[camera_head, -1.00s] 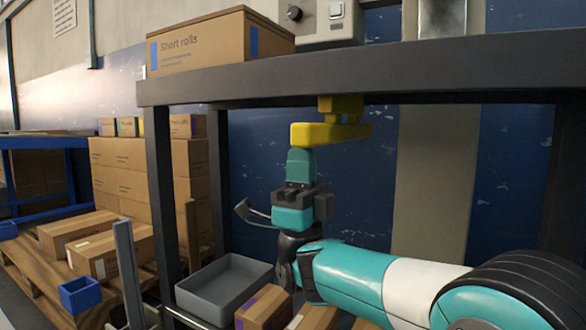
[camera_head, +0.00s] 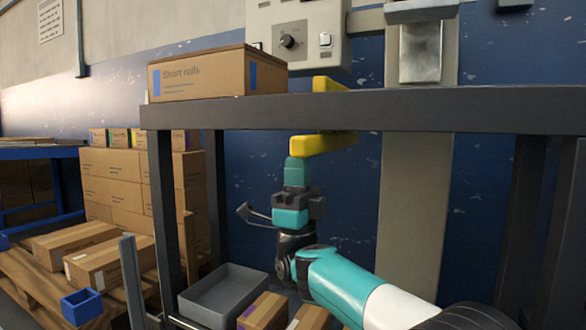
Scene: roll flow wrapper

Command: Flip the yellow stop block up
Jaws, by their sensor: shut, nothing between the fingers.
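The yellow stop block (camera_head: 322,144) shows as a flat bar just under the dark shelf's front beam. A second yellow piece (camera_head: 328,85) stands above the beam; the beam hides whatever lies between them. My gripper (camera_head: 297,165) points up from below, its teal fingers shut with nothing between them. The fingertips are right under the left end of the lower yellow bar and look to be touching it or very close; I cannot tell which.
The dark shelf beam (camera_head: 420,110) runs just above my gripper. A "Short rolls" box (camera_head: 205,80) sits on top at left, before a control panel (camera_head: 298,35). Below are a grey tray (camera_head: 222,295) and cartons (camera_head: 265,312). Stacked boxes (camera_head: 125,180) stand left.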

